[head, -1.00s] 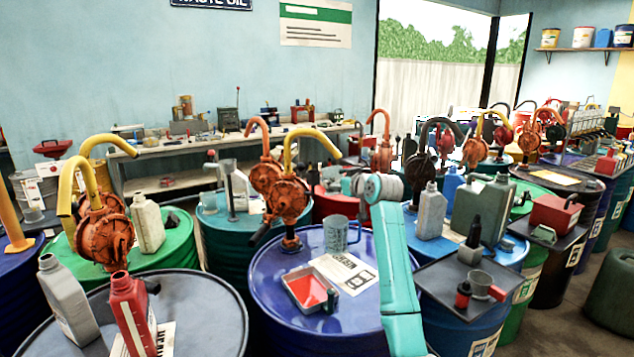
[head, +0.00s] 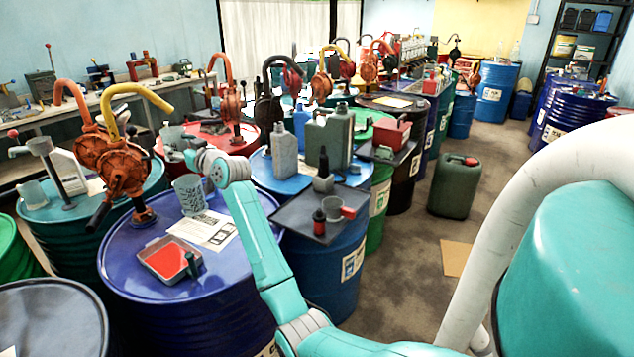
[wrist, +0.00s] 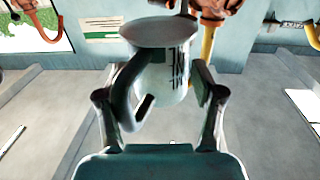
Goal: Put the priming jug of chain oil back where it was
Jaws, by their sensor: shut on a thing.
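My gripper (wrist: 163,88) is shut on a pale grey jug (wrist: 165,62) with dark measuring marks and a looped handle, in the wrist view. A finger stands at each side of the jug. In the head view my gripper (head: 190,155) is small and partly hidden by my wrist; the pale jug (head: 172,136) shows at its far end, above the drums. Whether it holds oil cannot be seen. Another grey measuring jug (head: 188,196) stands on the blue drum (head: 130,265), beside a printed sheet (head: 206,231).
A tray with red contents (head: 168,260) and an orange hand pump (head: 125,170) are on the blue drum. A dark tray (head: 300,222) with small containers and grey canisters (head: 284,152) stand to the right. Open floor (head: 405,260) lies beyond, around a green jerrycan (head: 453,185).

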